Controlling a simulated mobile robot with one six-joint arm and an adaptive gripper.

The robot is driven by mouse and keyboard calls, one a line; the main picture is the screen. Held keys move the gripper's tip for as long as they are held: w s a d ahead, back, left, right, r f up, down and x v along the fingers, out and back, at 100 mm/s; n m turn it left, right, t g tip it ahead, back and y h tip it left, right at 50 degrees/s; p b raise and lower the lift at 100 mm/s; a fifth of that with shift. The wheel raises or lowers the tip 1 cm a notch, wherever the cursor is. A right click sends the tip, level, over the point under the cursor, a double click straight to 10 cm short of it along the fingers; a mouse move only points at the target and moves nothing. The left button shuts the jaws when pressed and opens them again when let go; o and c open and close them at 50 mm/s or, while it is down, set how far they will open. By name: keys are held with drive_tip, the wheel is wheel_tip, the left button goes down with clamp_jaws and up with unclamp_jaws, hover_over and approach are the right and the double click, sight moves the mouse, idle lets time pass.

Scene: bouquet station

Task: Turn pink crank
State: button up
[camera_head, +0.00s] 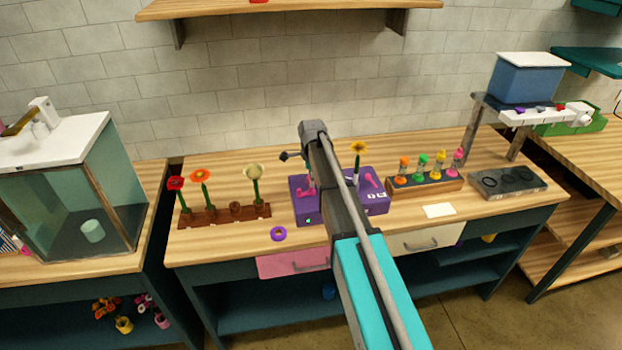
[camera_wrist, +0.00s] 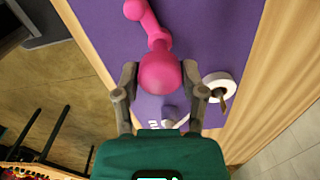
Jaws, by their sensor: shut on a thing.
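The purple box (camera_head: 372,204) stands on the middle of the wooden bench. A pink crank (camera_head: 304,191) shows at its left side, partly hidden by my arm. In the wrist view the same purple surface carries a pink crank (camera_wrist: 158,75) with a large round knob and a thinner arm running up to a smaller pink end. My gripper (camera_wrist: 160,92) is shut on the round knob, one finger on each side. In the head view my arm hides most of the gripper. A second pink handle (camera_head: 371,178) is at the right of the box.
A yellow flower (camera_head: 358,148) stands upright at the box. A wooden rack (camera_head: 237,216) with flowers is at left, and a rack of coloured bottles (camera_head: 424,186) at right. A purple ring (camera_head: 278,233) lies in front. A white card (camera_head: 438,210) lies right of my arm.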

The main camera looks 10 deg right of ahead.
drive_tip(key=o, duration=1.2)
drive_tip(key=shift+c, duration=0.2)
drive_tip(key=shift+r, duration=0.1)
